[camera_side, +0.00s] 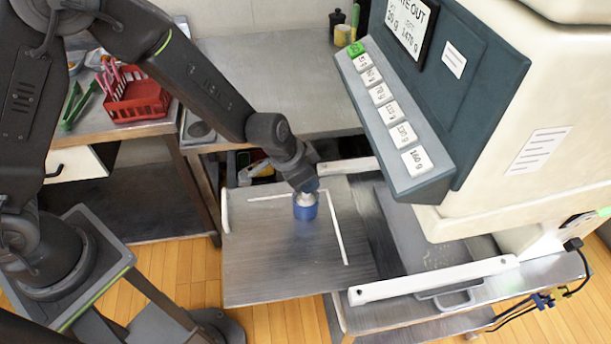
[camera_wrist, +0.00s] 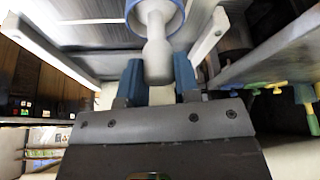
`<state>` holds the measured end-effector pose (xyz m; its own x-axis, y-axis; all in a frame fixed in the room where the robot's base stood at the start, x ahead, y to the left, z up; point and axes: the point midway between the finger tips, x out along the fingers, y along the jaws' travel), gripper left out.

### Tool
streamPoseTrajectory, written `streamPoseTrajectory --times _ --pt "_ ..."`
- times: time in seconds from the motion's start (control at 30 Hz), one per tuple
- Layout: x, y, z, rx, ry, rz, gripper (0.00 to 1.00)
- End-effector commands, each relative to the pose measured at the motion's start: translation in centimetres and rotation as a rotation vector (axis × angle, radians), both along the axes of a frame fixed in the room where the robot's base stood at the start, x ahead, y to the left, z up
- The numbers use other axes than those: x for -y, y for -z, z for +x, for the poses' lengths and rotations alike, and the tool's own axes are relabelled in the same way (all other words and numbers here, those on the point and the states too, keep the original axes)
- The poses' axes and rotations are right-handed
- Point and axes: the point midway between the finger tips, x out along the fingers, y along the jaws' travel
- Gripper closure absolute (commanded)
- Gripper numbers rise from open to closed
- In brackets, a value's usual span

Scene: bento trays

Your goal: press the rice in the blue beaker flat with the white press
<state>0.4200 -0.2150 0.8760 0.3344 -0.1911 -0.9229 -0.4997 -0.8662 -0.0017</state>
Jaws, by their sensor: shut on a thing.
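The blue beaker (camera_side: 305,212) stands upright on the metal table, near the corner of the white strips. In the wrist view the beaker's blue rim (camera_wrist: 181,14) shows at the top. My gripper (camera_side: 306,188) is right above the beaker, pointing down. In the wrist view its two blue fingers (camera_wrist: 159,80) are shut on the white press (camera_wrist: 157,55), one on each side of its handle. The far end of the press is at or inside the beaker mouth; how deep I cannot tell. The rice is hidden.
White strips (camera_side: 336,228) form a corner on the table (camera_side: 260,270) around the beaker. A large machine with a row of weight buttons (camera_side: 390,110) overhangs at the right. A red basket (camera_side: 137,97) and green tongs (camera_side: 78,105) are at the left back. The table front is clear.

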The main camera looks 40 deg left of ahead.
Motion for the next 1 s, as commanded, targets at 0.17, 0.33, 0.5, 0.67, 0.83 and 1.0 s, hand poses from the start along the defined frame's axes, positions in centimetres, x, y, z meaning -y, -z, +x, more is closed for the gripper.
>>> streamPoseTrajectory --times 0.17,0.33,0.5,0.67,0.83,1.0 --pt "-0.1 0.2 -0.2 -0.006 0.001 0.001 0.89" --pt "0.0 0.1 -0.2 -0.006 0.001 0.001 0.89" --pt "0.1 -0.8 -0.1 -0.002 0.004 -0.004 0.89" --pt "0.1 -1.8 0.0 -0.001 0.004 -0.004 0.89" --pt "0.0 -2.7 0.0 0.000 0.000 0.000 0.89" --pt "0.0 -3.7 0.0 0.001 0.000 -0.002 0.89"
